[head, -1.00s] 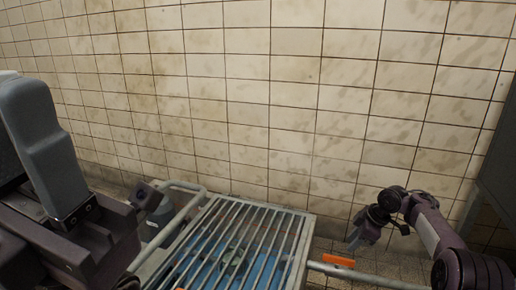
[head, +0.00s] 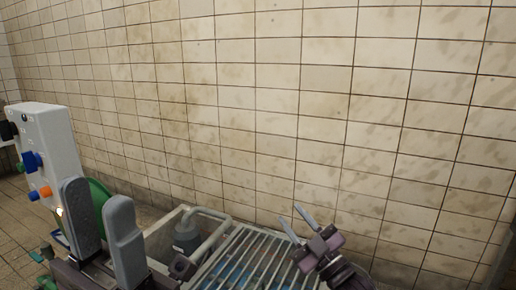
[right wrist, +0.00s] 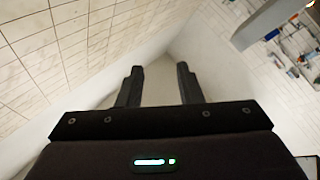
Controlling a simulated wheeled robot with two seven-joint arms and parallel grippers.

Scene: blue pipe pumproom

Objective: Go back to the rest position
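My left gripper (head: 98,192) is at the lower left of the head view, its two grey fingers pointing up and spread apart. Nothing shows held between them. My right gripper (head: 291,214) is at the bottom centre, in front of the wall and over the right part of the grating, with two thin fingers apart. In the right wrist view its dark fingers (right wrist: 158,82) are parallel with an empty gap between them. The task names no other object.
A metal grating (head: 245,262) in a pipe frame lies low in front of me. A white box with blue and orange knobs (head: 52,145) stands at the left, near my left gripper, with a green round thing behind the fingers. A tiled wall (head: 330,110) closes the back.

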